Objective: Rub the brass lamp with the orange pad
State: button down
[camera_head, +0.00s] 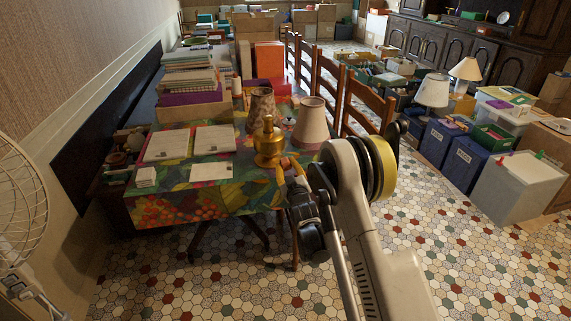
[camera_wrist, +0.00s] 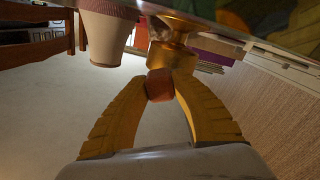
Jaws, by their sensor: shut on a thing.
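The brass lamp (camera_head: 268,148) stands upright near the front edge of a table with a colourful cloth. In the wrist view, which looks upside down, its brass body (camera_wrist: 173,54) is just beyond my fingertips. My gripper (camera_head: 284,165) is at the lamp's near right side. In the wrist view its yellow fingers (camera_wrist: 160,88) are shut on the small orange pad (camera_wrist: 160,84). The pad overlaps the lamp's body in the picture and is against it or very close; I cannot tell which. The pad is hardly distinguishable from the fingers in the head view.
A pale lampshade (camera_head: 310,122) stands close right of the lamp, and a patterned shade (camera_head: 262,106) behind it. Flat papers (camera_head: 215,138) and stacked books (camera_head: 190,75) lie to the left. Wooden chairs (camera_head: 368,105) line the table's right side. Tiled floor (camera_head: 470,245) is open at right.

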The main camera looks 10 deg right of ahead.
aim_at(285, 161)
dwell(0.4)
jog(key=shift+w, duration=3.35)
jog(key=shift+w, duration=1.2)
jog(key=shift+s, duration=3.05)
jog(key=shift+s, duration=1.5)
